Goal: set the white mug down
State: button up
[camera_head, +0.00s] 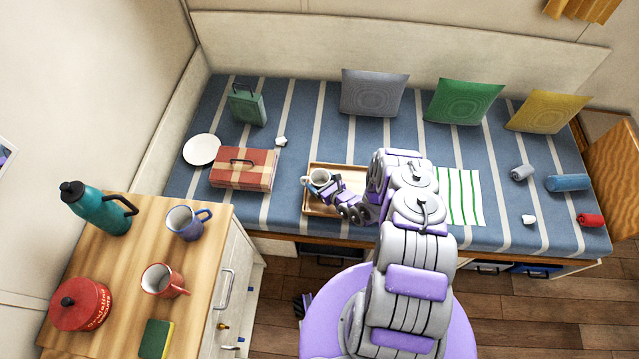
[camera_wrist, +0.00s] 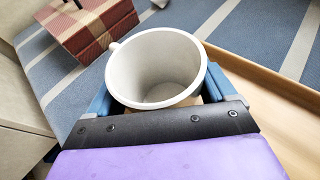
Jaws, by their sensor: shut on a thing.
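The white mug (camera_head: 320,177) is in my gripper (camera_head: 330,186), at the left part of a wooden tray (camera_head: 346,167) on the striped bench. In the wrist view the white mug (camera_wrist: 155,68) fills the middle, upright or slightly tilted and empty inside. My gripper (camera_wrist: 158,97) has its blue fingers on both sides of the mug. The tray's rim (camera_wrist: 262,80) runs to the right of the mug. Whether the mug's base touches the tray is hidden.
A red checked box (camera_head: 243,168) and a white plate (camera_head: 202,149) lie left of the tray. A green-striped cloth (camera_head: 460,197) lies to its right. A wooden counter (camera_head: 120,275) at the left holds a blue mug (camera_head: 187,223), a red mug (camera_head: 162,280) and a teal flask (camera_head: 100,210).

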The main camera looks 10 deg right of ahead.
jog(key=shift+f, duration=0.1)
jog(key=o, duration=1.1)
